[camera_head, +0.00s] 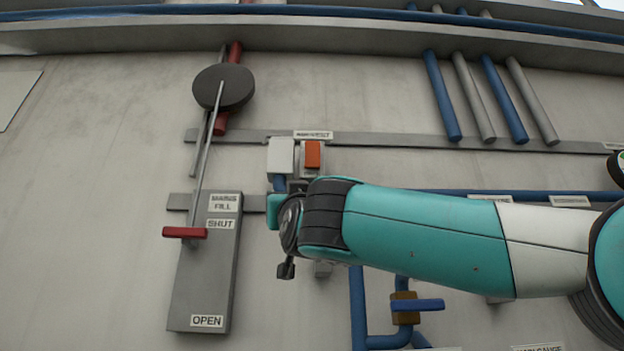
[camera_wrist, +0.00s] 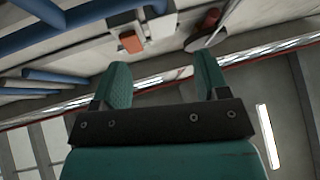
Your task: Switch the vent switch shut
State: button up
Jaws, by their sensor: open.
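The vent switch is an orange rocker (camera_head: 313,155) on a small pale box, under a label (camera_head: 313,134) that reads "VENT" at its end. A white block or flap (camera_head: 281,157) stands just left of it; I cannot tell if it is a cover. In the wrist view the orange rocker (camera_wrist: 131,42) lies beyond my left finger, with the white part (camera_wrist: 160,26) to its right. My gripper (camera_wrist: 163,75) is open and empty, apart from the switch. In the head view my wrist hides most of it, below the switch.
A grey plate (camera_head: 205,285) marked "SHUT" and "OPEN" carries a red-handled lever (camera_head: 185,232) to the left. Blue pipes (camera_head: 357,310) and a blue-handled valve (camera_head: 417,305) are below my arm. A grey rail (camera_head: 400,140) runs along the wall.

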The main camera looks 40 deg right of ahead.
aim_at(312, 153)
jog(key=s+d+r+m+g+h+p, duration=0.1)
jog(key=s+d+r+m+h, duration=0.25)
jog(key=r+h, duration=0.25)
jog(key=shift+m, duration=0.35)
jog(key=p+x, duration=0.6)
jog(key=x, duration=0.1)
jog(key=p+x, duration=0.6)
jog(key=x, duration=0.2)
jog(key=shift+a+r, duration=0.2)
jog(key=shift+w+d+r+p, duration=0.3)
jog(key=shift+w+p, duration=0.05)
jog(key=shift+w, duration=0.1)
